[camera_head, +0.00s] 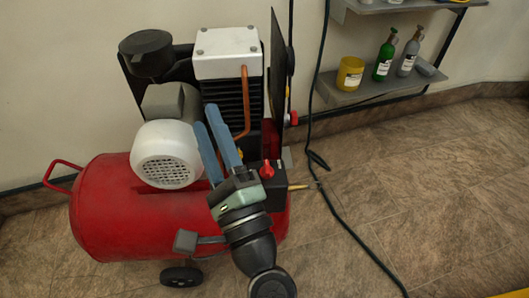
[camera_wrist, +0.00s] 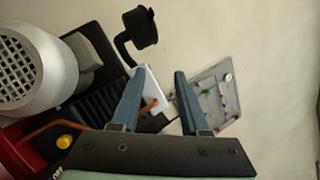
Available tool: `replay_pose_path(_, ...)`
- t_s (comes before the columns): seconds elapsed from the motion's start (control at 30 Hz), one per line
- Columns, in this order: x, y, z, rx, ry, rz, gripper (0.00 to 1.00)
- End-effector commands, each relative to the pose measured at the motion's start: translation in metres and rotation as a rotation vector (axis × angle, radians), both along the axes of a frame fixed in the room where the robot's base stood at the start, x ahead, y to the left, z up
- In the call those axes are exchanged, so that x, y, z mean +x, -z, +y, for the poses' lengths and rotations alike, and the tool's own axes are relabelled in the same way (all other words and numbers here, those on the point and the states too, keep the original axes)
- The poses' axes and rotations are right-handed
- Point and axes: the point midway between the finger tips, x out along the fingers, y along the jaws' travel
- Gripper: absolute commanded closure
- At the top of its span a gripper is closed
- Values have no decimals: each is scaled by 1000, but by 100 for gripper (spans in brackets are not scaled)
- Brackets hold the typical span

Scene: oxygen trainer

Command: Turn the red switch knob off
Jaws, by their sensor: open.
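A red knob (camera_head: 267,170) sits on top of a small black box on the right end of the red compressor. A second red knob (camera_head: 292,118) sticks out to the right of the upright dark panel. I cannot tell for sure which is the switch knob, nor its setting. My gripper (camera_head: 207,116) is open and empty, its blue fingers pointing up over the compressor, left of both knobs. In the wrist view the open fingers (camera_wrist: 160,72) have nothing between them in their grip. No red knob shows clearly there.
The red tank (camera_head: 110,215) carries a white motor (camera_head: 167,154) and a black, white-topped pump (camera_head: 228,50). A black cable hangs down to the floor at right. A wall shelf (camera_head: 375,88) holds bottles.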

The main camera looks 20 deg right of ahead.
Motion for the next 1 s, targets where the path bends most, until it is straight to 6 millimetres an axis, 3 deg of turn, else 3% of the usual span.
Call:
replay_pose_path(0.03, -7, 33, -15, 165, -6, 58, 55)
replay_pose_path(0.2, -37, 123, -52, 687, 15, 173, 55)
replay_pose_path(0.3, -56, 162, -65, 905, 46, 205, 55)
replay_pose_path(0.4, -69, 187, -71, 1042, 72, 220, 55)
replay_pose_path(0.5, -74, 198, -74, 1106, 83, 223, 55)
replay_pose_path(0.63, -66, 200, -77, 1119, 83, 224, 55)
replay_pose_path(1.0, -6, 197, -93, 1115, 80, 222, 55)
